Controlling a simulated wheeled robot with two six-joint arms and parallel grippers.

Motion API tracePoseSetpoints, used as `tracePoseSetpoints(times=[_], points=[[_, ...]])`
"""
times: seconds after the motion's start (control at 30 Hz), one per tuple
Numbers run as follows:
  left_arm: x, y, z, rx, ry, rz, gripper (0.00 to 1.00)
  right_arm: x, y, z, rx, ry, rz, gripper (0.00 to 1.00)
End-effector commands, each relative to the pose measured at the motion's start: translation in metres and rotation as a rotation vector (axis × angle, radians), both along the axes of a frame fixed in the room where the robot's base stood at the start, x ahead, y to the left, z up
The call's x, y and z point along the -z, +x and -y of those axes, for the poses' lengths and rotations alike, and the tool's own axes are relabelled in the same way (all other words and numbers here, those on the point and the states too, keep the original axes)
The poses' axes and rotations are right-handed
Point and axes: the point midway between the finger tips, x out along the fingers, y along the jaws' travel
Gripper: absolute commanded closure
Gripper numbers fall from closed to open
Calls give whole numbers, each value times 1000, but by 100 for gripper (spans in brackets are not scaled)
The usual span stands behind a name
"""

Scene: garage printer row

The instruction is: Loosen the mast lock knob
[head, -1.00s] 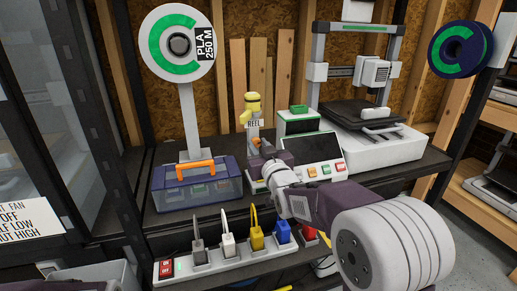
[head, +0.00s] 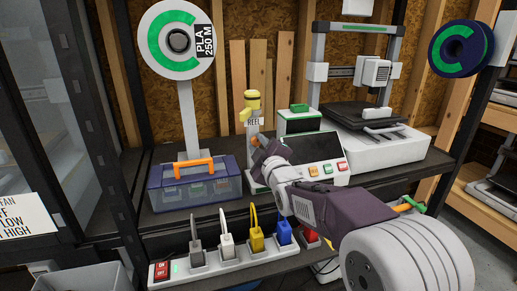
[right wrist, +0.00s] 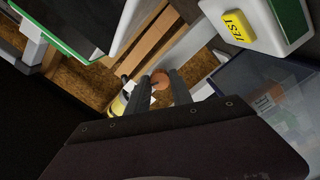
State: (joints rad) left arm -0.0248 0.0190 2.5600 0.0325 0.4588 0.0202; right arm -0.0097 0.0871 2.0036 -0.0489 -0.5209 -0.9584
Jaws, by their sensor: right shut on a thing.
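In the right wrist view the round knob (right wrist: 160,80) shows between the two dark fingers. My right gripper (head: 265,150) is shut on the knob, reaching in from the right; its fingers also show in the right wrist view (right wrist: 160,91). My left gripper is not in view.
A blue toolbox (head: 210,188) with an orange handle stands left of the mast. A screen unit (head: 312,157) with coloured buttons and a printer (head: 385,145) stand to the right. A power strip (head: 215,258) with several plugs lies in front, below the gripper.

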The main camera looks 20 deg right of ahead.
Motion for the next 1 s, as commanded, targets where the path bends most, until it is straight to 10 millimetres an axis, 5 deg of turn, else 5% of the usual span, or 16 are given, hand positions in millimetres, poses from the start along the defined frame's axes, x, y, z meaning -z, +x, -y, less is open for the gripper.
tracePoseSetpoints(times=[0.5,1.0], points=[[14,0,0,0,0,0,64,2,0,0,-1,-326,9,100],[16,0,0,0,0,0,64,1,0,0,-1,-391,9,100]])
